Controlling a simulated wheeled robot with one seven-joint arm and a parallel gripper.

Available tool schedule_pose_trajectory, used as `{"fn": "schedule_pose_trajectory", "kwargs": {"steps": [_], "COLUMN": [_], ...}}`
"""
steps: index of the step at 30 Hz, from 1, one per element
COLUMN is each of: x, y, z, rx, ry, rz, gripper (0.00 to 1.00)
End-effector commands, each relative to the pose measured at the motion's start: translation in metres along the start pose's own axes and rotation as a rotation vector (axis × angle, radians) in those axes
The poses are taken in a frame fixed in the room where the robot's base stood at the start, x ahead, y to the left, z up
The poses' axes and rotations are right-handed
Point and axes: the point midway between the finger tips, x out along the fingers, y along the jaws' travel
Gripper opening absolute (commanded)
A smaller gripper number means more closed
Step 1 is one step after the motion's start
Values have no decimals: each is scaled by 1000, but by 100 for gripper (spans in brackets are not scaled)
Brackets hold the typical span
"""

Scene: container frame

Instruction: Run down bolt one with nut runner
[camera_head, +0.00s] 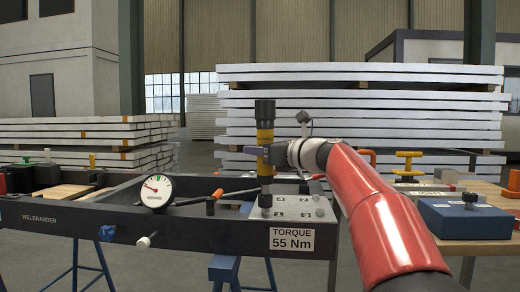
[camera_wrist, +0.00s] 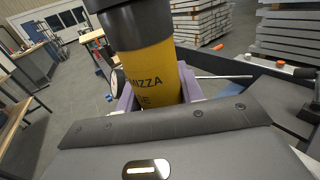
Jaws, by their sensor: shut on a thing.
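The nut runner (camera_head: 265,136), a yellow and black cylinder, stands upright over the left part of the grey bolt plate (camera_head: 318,214). My gripper (camera_head: 262,150) is shut around its yellow body. In the wrist view the nut runner (camera_wrist: 150,62) fills the space between the purple-grey fingers of my gripper (camera_wrist: 156,92). Its dark lower end (camera_head: 265,198) comes down to the plate by the left bolts. I cannot tell whether it is seated on a bolt, and the bolt under it is hidden. Other small bolts (camera_head: 305,214) show on the plate.
A sign (camera_head: 292,240) reading "TORQUE 55 Nm" is on the dark frame (camera_head: 80,221). A round dial gauge (camera_head: 156,190) and an orange-ended lever (camera_head: 214,197) are left of the plate. A blue box (camera_head: 466,218) and a yellow handle (camera_head: 408,160) are on the right bench.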

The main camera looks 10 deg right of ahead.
Motion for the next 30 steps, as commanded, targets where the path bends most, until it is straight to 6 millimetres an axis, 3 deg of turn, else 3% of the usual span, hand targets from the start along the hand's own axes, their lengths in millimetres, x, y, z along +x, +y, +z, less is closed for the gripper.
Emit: {"fn": "schedule_pose_trajectory", "kwargs": {"steps": [30], "x": [-1], "y": [1], "z": [-3], "rx": [-2], "ry": [-4], "rz": [0], "gripper": [0]}}
